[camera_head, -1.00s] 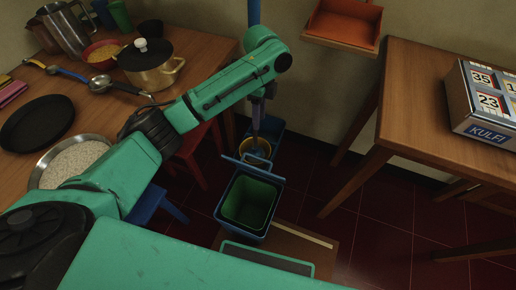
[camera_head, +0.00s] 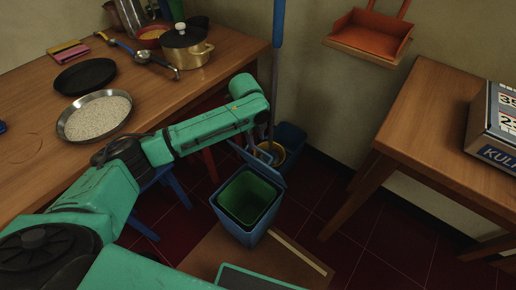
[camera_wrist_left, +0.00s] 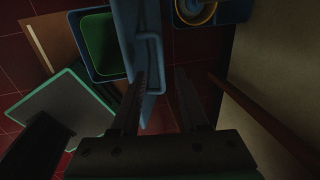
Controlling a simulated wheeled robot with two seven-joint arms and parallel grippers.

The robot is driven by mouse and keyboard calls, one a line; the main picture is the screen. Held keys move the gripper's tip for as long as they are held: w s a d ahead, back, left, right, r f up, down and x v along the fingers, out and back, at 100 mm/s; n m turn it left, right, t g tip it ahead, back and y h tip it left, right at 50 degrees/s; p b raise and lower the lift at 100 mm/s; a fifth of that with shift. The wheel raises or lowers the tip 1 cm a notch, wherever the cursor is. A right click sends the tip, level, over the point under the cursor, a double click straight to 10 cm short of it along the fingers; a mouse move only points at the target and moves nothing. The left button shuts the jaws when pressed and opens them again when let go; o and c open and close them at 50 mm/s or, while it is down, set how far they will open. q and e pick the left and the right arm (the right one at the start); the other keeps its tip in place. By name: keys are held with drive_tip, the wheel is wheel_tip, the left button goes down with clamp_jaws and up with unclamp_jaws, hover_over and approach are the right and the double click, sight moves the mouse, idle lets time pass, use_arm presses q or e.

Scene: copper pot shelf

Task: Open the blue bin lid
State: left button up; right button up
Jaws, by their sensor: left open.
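The blue bin (camera_head: 243,225) stands on the floor between the two tables, with a green inside (camera_head: 248,197). Its blue lid (camera_head: 258,165) is raised at the bin's back edge, and the bin's mouth is uncovered. In the left wrist view the lid (camera_wrist_left: 127,45) shows as a tall blue panel with a bar-like handle (camera_wrist_left: 157,60) beside the bin (camera_wrist_left: 76,50). My left gripper (camera_wrist_left: 158,85) is open, its two fingers apart close to the lid; contact is unclear. My right gripper is not in view.
A blue bucket (camera_head: 291,137) with a yellow ring (camera_head: 268,153) and a blue pole (camera_head: 277,30) stands behind the lid by the wall. A wooden table (camera_head: 40,150) with pans is left; another (camera_head: 430,130) is right.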

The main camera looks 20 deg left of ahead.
sight(259, 149)
use_arm(q)
drive_tip(key=f, duration=0.2)
drive_tip(key=w+f, duration=0.1)
drive_tip(key=f, duration=0.1)
drive_tip(key=shift+d+f+b, duration=0.1)
drive_tip(key=shift+f+b, duration=0.2)
drive_tip(key=shift+b, duration=0.05)
drive_tip(key=shift+s, duration=0.1)
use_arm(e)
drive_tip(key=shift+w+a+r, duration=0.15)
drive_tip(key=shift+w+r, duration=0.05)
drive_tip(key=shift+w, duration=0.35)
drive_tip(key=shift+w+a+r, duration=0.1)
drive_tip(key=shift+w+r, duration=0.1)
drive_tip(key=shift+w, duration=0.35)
use_arm(q)
clamp_jaws()
